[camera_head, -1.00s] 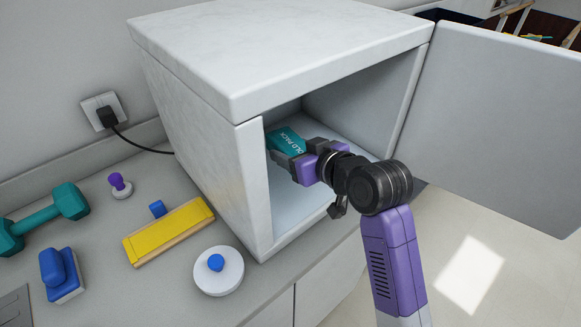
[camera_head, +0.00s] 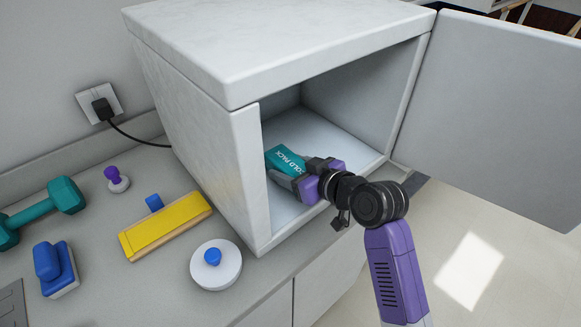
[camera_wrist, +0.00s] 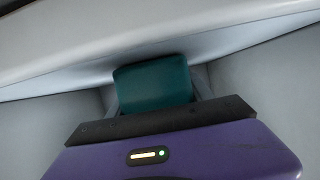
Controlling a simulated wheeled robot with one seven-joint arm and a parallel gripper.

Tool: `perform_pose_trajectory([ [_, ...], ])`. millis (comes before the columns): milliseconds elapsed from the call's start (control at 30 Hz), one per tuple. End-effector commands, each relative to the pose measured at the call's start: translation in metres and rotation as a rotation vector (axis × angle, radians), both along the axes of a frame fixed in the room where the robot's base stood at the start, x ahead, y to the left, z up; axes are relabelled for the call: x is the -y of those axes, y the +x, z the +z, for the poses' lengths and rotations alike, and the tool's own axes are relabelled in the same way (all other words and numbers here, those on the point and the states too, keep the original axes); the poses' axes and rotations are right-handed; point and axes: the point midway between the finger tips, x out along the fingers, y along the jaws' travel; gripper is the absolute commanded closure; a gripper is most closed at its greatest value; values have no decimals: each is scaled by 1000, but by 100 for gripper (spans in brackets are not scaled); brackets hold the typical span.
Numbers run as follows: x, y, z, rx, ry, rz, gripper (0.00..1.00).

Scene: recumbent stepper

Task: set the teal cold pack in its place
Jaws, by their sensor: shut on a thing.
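The teal cold pack (camera_head: 286,158), with white lettering, is inside the open white cabinet (camera_head: 183,115), near its left wall. My gripper (camera_head: 296,178) reaches in through the front opening and is shut on the cold pack. In the wrist view the cold pack (camera_wrist: 153,84) sticks out beyond the dark edge of my gripper, between the fingers, which are mostly hidden. I cannot tell whether the pack touches the cabinet floor.
The cabinet door (camera_head: 495,110) stands open to the right. On the counter to the left are a yellow block (camera_head: 166,226), a white disc with a blue knob (camera_head: 216,268), a teal dumbbell (camera_head: 40,210) and a blue-handled item (camera_head: 55,268). The cabinet's right side inside is free.

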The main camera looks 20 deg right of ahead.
Motion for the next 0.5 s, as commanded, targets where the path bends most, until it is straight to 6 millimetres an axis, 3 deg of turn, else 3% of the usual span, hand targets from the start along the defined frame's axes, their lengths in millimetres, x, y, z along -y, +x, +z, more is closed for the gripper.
perform_pose_trajectory([
  [333, 0, 1, -2, 5, -1, 0, 100],
  [367, 0, 0, -3, 3, 0, -1, 39],
  [467, 0, 0, -2, 3, 0, -1, 19],
  [500, 0, 0, -2, 3, 0, -1, 19],
])
